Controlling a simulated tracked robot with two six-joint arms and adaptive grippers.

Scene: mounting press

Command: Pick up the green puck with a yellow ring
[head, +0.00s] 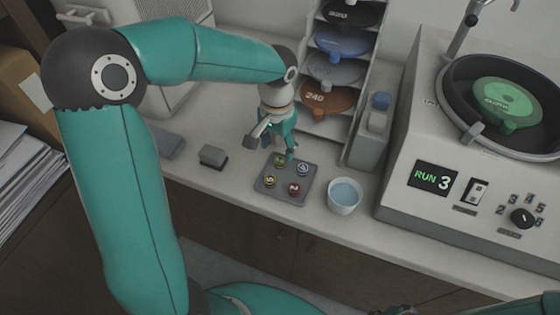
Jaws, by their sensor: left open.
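A small dark grey tray (286,198) lies on the counter with several small round pucks on it. The green puck with a yellow ring (280,162) appears to be the one at the tray's back left; the ring is too small to make out clearly. A yellowish puck (270,181) is at the front left, a red puck (294,188) at the front right and a blue-grey puck (303,169) at the back right. My left gripper (272,146) is open and points down, just behind and above the back-left puck. It appears apart from the pucks.
A cup of bluish liquid (344,195) stands right of the tray. A small grey block (213,156) lies to its left. A rack of coloured discs (334,75) stands behind. The press (470,170) with a "RUN 3" display fills the right side.

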